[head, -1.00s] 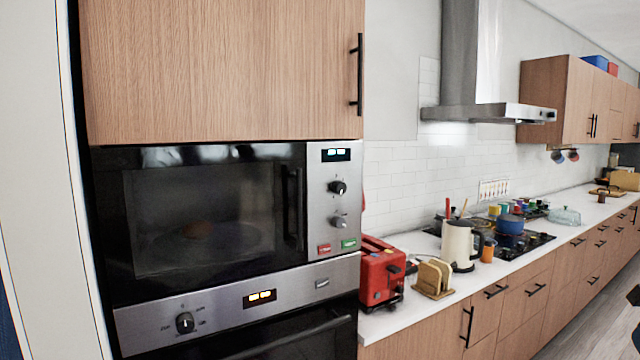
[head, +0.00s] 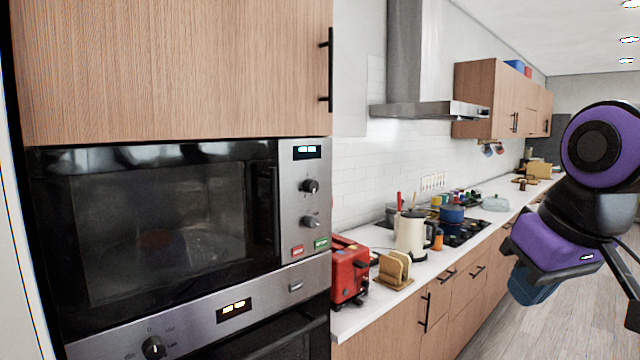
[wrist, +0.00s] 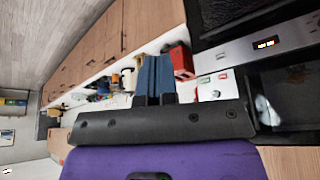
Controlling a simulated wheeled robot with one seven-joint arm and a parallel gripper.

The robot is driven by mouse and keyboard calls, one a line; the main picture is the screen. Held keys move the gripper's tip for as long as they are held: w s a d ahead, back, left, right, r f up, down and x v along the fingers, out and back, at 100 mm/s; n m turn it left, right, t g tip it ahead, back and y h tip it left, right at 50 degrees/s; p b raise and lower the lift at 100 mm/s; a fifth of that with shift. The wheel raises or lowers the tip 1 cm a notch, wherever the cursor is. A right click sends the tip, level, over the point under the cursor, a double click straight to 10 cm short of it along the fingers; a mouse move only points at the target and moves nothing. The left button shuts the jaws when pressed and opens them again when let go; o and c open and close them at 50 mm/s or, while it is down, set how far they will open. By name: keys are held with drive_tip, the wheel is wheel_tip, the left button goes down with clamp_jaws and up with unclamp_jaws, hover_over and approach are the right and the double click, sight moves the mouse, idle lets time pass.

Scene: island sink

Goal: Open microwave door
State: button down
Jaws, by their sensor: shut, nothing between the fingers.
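The built-in microwave (head: 292,210) fills the left of the head view. Its dark glass door (head: 160,225) is shut. A black upright door handle (head: 268,212) is at the door's right edge, beside the steel panel with knobs and red and green buttons. Part of the microwave (wrist: 285,95) shows at the right of the wrist view, which is turned sideways. My gripper (head: 528,288), purple with blue fingers, is at the right of the head view, well apart from the handle. Its blue fingers (wrist: 154,75) are together and empty in the wrist view.
An oven (head: 215,318) sits below the microwave and a wooden cabinet (head: 170,70) above. A red toaster (head: 349,270), bread rack (head: 394,270) and cream kettle (head: 410,236) stand on the counter to the right. The floor (head: 500,325) at the lower right is clear.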

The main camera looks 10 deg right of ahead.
drive_tip(key=w+a+r+n+g+y, duration=0.2)
drive_tip(key=w+a+r+n+g, duration=0.1)
drive_tip(key=w+a+r+n, duration=0.4)
drive_tip(key=w+a+r+n+g+y, duration=0.1)
drive_tip(key=w+a+r+n+g, duration=0.35)
drive_tip(key=w, duration=0.45)
drive_tip(key=w+a+r+n+g+y, duration=0.25)
drive_tip(key=w+a+r+n, duration=0.3)
drive_tip(key=w, duration=0.35)
drive_tip(key=s+a+f, duration=0.4)
drive_tip(key=s+f, duration=0.3)
drive_tip(key=s, duration=0.1)
drive_tip(key=shift+s+f+h, duration=0.3)
drive_tip(key=shift+h, duration=0.05)
drive_tip(key=shift+w+a, duration=0.1)
drive_tip(key=shift+a, duration=0.05)
idle(0.5)
